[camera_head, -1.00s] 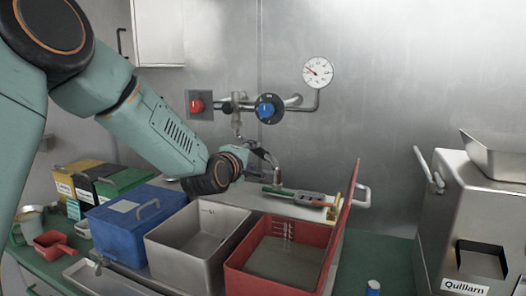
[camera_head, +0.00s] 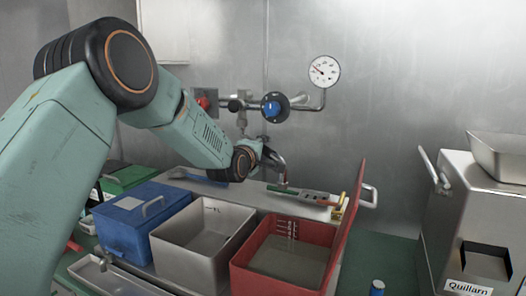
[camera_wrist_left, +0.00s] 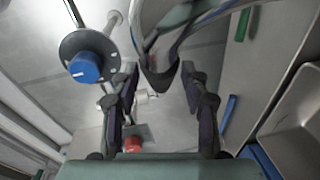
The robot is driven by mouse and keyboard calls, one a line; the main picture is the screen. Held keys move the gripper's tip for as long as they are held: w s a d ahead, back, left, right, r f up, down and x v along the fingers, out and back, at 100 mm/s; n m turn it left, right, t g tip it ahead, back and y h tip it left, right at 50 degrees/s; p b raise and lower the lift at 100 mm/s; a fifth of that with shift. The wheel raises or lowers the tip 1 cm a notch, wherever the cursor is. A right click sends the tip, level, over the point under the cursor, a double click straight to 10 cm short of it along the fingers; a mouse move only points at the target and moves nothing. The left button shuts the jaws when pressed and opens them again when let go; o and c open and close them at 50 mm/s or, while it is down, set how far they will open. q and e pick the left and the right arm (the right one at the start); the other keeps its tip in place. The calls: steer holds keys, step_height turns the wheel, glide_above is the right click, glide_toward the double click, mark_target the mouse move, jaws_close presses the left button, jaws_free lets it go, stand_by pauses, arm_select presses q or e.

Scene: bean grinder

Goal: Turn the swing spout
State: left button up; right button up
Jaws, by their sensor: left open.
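The swing spout, a curved metal pipe, hangs from the wall pipework; its lower bend (camera_head: 282,166) shows just right of my left gripper (camera_head: 268,158) in the head view. In the left wrist view the shiny spout (camera_wrist_left: 158,78) looms large at the top. It comes down between the two dark fingers of my left gripper (camera_wrist_left: 160,88), which are spread open on either side of it. I cannot tell whether a finger touches it. The upper part of the spout is partly hidden by the gripper in the head view. My right gripper is not in view.
A blue knob (camera_head: 271,107) and a red knob (camera_head: 203,103) sit on the wall pipework, with a gauge (camera_head: 324,71) to the right. Below stand a blue box (camera_head: 130,226), an open grey bin (camera_head: 165,258) and a red bin (camera_head: 240,277) with its lid (camera_head: 345,225) upright.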

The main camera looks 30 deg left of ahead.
arm_select(q)
steer(key=shift+w+d, duration=0.1)
steer(key=shift+d, duration=0.15)
steer(key=shift+w+d+f, duration=0.15)
steer(key=shift+w+d, duration=0.05)
steer(key=shift+w, duration=0.1)
steer(key=shift+c, duration=1.1)
steer(key=shift+s+a, duration=0.25)
steer(key=shift+a, duration=0.1)
steer(key=c, duration=0.5)
jaws_close()
steer(key=shift+w+d, duration=0.15)
steer(key=shift+d, duration=0.1)
steer(key=shift+a, duration=0.1)
